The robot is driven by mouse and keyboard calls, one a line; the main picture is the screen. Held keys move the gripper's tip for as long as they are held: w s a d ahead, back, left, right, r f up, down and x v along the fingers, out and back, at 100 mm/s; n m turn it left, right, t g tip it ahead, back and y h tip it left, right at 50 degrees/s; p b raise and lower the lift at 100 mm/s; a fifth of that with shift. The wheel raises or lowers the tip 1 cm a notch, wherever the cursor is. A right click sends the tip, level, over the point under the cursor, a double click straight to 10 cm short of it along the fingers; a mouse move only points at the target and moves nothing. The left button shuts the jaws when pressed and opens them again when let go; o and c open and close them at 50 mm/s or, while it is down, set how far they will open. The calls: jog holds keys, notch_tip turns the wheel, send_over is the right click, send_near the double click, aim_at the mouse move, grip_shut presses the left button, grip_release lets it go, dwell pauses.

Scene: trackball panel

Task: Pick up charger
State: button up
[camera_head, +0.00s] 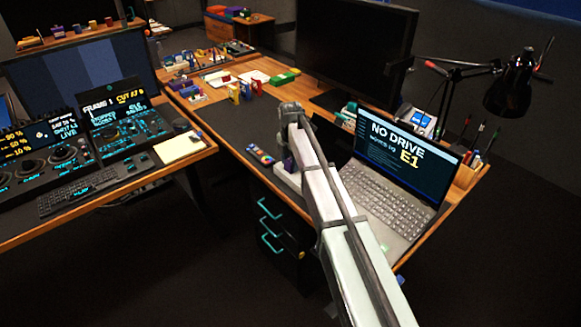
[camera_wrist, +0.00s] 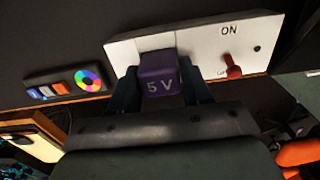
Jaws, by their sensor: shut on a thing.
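The charger is a purple block marked "5 V" (camera_wrist: 159,86), in the middle of the wrist view. My gripper (camera_wrist: 160,78) has one dark finger on each side of it and is shut on it. The charger is in front of a white power strip (camera_wrist: 205,50) with a red switch (camera_wrist: 233,71) and the word "ON". I cannot tell whether the charger is still seated in the strip or just clear of it. In the head view a small bit of purple charger (camera_head: 288,161) shows beside my arm, which hides most of the gripper.
A dark control pad with a colour wheel (camera_wrist: 88,80) lies left of the strip; it also shows in the head view (camera_head: 260,154). An open laptop (camera_head: 385,195) stands to the right, close to my arm. A large monitor (camera_head: 355,55) is behind.

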jog(key=shift+c, duration=0.9)
